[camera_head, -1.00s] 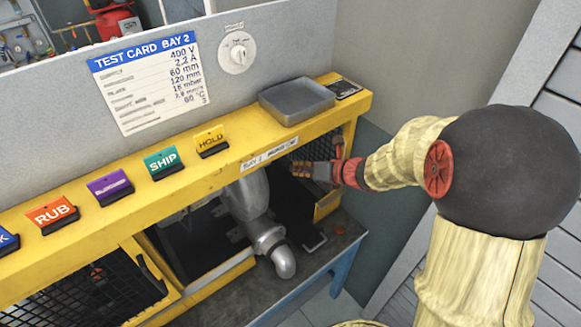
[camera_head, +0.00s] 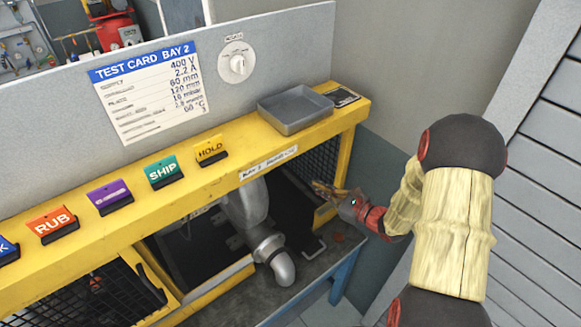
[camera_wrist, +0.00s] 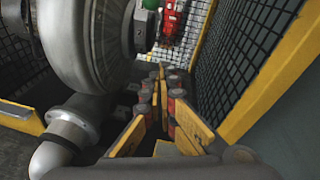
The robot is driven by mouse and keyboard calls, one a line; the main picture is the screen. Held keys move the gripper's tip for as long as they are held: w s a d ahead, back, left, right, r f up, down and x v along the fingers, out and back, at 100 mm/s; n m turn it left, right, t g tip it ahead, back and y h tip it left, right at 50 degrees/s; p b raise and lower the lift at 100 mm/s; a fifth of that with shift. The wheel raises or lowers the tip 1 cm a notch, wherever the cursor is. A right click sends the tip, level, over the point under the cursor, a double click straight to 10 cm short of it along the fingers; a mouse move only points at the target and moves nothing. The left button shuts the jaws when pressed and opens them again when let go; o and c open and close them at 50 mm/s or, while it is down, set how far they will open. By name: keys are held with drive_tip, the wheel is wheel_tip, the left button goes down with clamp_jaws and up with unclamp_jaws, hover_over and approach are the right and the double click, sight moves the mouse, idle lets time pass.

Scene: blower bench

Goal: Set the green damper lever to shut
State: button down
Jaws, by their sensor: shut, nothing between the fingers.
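My gripper (camera_head: 320,188) is at the right end of the yellow bench bay, by its open front. In the wrist view my gripper (camera_wrist: 162,78) shows its fingers brought together, with nothing held, pointing into the bay beside the blower. The grey blower casing (camera_wrist: 85,45) is left of the fingers, with a gap between. The silver pipe elbow (camera_wrist: 65,138) below it also shows in the head view (camera_head: 272,252).
Black mesh with a yellow frame post (camera_wrist: 275,75) closes the right side, near my fingers. A red part (camera_wrist: 172,22) lies deeper in the bay. A grey tray (camera_head: 295,108) and coloured cards, including a green SHIP card (camera_head: 163,170), are on the yellow beam.

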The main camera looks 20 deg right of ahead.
drive_tip(key=w+a+r+n, duration=0.3)
drive_tip(key=w+a, duration=0.3)
drive_tip(key=w, duration=0.4)
drive_tip(key=shift+a, duration=0.25)
drive_tip(key=shift+s, duration=0.1)
idle(0.3)
drive_tip(key=shift+w+a+r+p, duration=0.1)
drive_tip(key=shift+w+r+p, duration=0.15)
drive_tip(key=shift+r, duration=1)
drive_tip(key=shift+w+a+r+p, duration=0.1)
drive_tip(key=shift+w+r, duration=0.25)
drive_tip(key=shift+r, duration=0.9)
